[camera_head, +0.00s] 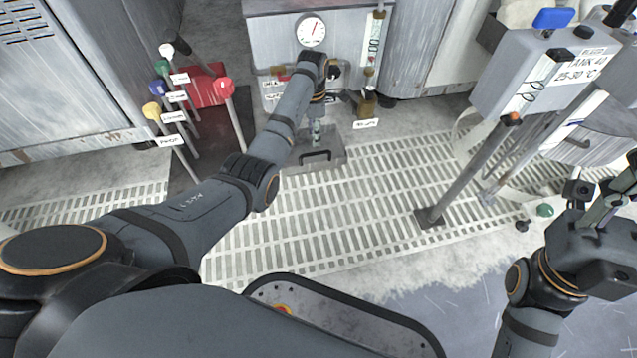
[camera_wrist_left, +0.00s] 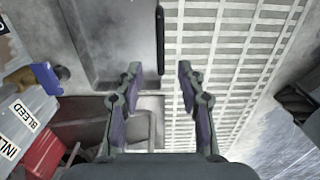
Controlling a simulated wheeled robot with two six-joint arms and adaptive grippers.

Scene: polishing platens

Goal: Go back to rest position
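My left arm reaches forward from the left in the head view. Its gripper (camera_head: 317,132) points down in front of the gauge cabinet (camera_head: 270,35), above a grey lidded box or plate with a dark handle (camera_head: 316,157). In the left wrist view the left gripper (camera_wrist_left: 156,92) has its two fingers apart with nothing between them. The dark handle (camera_wrist_left: 160,40) shows beyond the fingertips. My right gripper (camera_head: 612,205) is at the right edge of the head view, beside the tank stand; its fingers are partly cut off and their opening is unclear.
Levers with coloured knobs, one red (camera_head: 226,86), stand left of my left forearm. A brass valve (camera_head: 368,103) is right of the left gripper. A grey box labelled TANK 40 (camera_head: 510,80) stands on a post at right. The grating floor (camera_head: 370,200) between is clear.

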